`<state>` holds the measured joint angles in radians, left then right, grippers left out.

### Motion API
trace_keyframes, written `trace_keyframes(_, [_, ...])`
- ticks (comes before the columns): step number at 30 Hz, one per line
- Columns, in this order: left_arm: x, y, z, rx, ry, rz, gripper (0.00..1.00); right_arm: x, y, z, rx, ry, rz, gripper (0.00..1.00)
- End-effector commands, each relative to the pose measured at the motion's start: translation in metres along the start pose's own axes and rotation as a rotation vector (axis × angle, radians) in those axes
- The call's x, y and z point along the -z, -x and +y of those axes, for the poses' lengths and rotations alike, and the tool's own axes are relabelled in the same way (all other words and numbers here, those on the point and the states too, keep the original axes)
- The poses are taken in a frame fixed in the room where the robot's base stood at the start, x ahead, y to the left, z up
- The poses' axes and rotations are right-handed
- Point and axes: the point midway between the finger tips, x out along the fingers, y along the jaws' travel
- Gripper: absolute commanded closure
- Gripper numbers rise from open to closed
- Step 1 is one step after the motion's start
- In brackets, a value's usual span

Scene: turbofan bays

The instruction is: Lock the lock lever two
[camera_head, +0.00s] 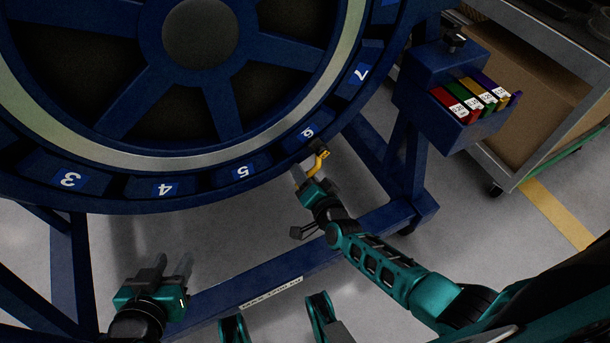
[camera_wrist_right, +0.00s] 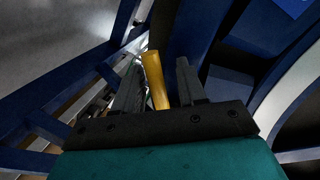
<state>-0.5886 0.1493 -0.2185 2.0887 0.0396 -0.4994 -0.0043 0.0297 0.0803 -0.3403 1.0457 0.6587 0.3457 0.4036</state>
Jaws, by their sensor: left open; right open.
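The yellow lock lever (camera_head: 320,161) hangs below the lower rim of the blue ring, beside the bay marked 6. Its small label is too small to read surely. My right gripper (camera_head: 308,172) is at the lever, with its fingers pointing up toward the ring. In the right wrist view, the lever (camera_wrist_right: 155,80) stands between the two open fingers (camera_wrist_right: 159,82), with a gap visible on each side. My left gripper (camera_head: 170,266) is open and empty, low at the left, well away from the lever.
The blue ring (camera_head: 215,165) with numbered bays fills the upper left. A blue stand beam (camera_head: 350,235) runs below it. A blue box (camera_head: 445,125) with coloured labelled blocks is at the right, near a grey cart (camera_head: 555,150). Grey floor lies around.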

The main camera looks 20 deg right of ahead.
Motion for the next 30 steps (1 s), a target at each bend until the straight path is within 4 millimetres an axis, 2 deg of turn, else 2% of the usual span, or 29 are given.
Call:
trace_keyframes(5, [0.002, 0.002, 0.000, 0.000, 0.000, 0.000, 0.58, 0.001, 0.006, 0.001, -0.002, 0.002, 0.000, 0.59])
trace_keyframes(8, [0.007, 0.005, 0.000, 0.002, 0.000, 0.003, 0.58, 0.001, 0.019, 0.000, -0.004, 0.002, -0.001, 0.59])
trace_keyframes(18, [0.021, 0.018, -0.001, 0.006, 0.001, -0.003, 0.58, 0.001, 0.092, -0.001, -0.003, 0.001, -0.003, 0.59])
trace_keyframes(21, [0.024, 0.020, -0.001, 0.006, 0.001, -0.003, 0.58, 0.001, 0.109, -0.001, -0.002, 0.000, -0.002, 0.59])
trace_keyframes(25, [0.026, 0.021, -0.001, 0.007, 0.000, -0.004, 0.58, 0.001, 0.123, -0.001, 0.000, 0.001, -0.001, 0.59])
trace_keyframes(30, [0.027, 0.022, -0.001, 0.007, 0.000, -0.004, 0.58, 0.000, 0.129, 0.000, 0.001, 0.001, 0.000, 0.59])
